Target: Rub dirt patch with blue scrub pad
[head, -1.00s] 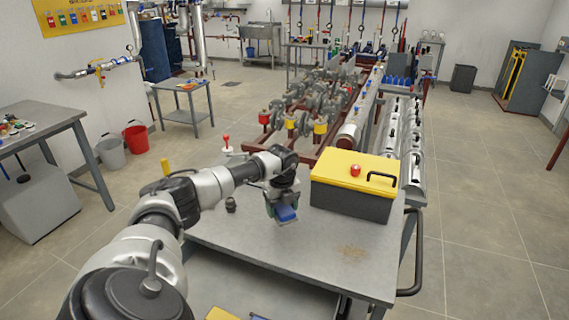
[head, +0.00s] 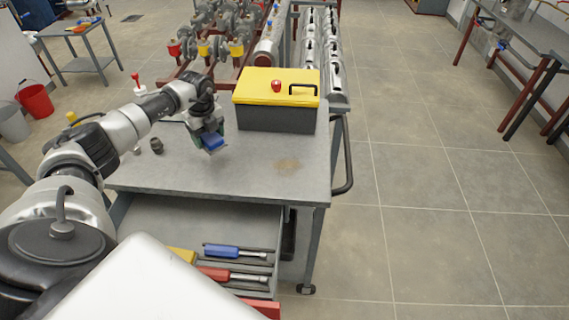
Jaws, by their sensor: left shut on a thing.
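The dirt patch (head: 288,165) is a faint brown smudge on the grey cart top (head: 250,180), right of centre and in front of the toolbox. My left gripper (head: 210,137) is shut on the blue scrub pad (head: 214,144). It holds the pad at or just above the cart top, left of the dirt patch and apart from it. I cannot tell whether the pad touches the surface. My right gripper is not in view.
A black toolbox with a yellow lid (head: 277,100) stands behind the dirt patch. A small dark fitting (head: 156,146) is on the cart's left. Floor to the right is clear.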

